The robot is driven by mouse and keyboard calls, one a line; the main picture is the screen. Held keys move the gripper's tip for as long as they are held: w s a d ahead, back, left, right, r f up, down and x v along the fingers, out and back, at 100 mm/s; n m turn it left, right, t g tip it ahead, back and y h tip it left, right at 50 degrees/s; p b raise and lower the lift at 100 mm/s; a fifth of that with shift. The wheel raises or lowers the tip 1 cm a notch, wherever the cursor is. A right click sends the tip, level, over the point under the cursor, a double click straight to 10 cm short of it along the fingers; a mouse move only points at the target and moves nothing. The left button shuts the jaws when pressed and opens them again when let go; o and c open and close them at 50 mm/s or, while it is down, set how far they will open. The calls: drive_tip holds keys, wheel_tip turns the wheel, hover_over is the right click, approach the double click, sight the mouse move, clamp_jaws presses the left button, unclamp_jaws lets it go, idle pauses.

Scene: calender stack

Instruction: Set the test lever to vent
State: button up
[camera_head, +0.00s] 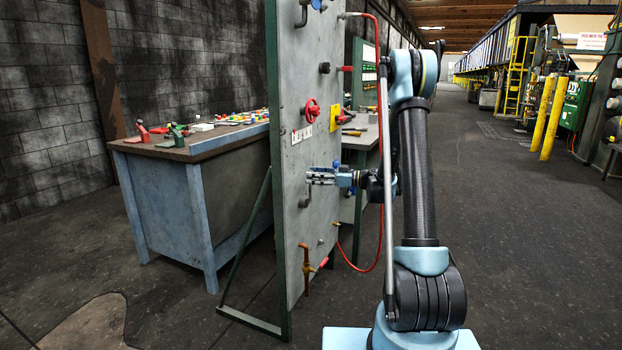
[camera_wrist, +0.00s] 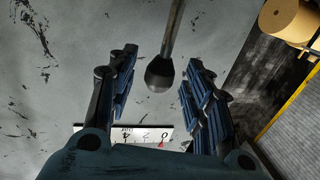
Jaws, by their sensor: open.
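A lever with a dark rod and a black rounded knob (camera_wrist: 160,73) lies between the fingertips of my gripper (camera_wrist: 158,84) in the wrist view. The fingers are open, with a gap visible on both sides of the knob. In the head view my gripper (camera_head: 311,176) is in front of the grey upright panel (camera_head: 300,225), below a red handwheel. A grey bent handle (camera_head: 305,196) shows just under the fingers; I cannot tell if it is the same lever. No vent marking can be read.
A red hose (camera_head: 380,245) loops beside my arm. A blue-grey bench (camera_head: 165,205) stands left.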

drive_tip(key=shift+w+a, duration=0.2)
drive_tip(key=shift+a, duration=0.8)
clamp_jaws()
drive_tip(key=shift+a, duration=0.1)
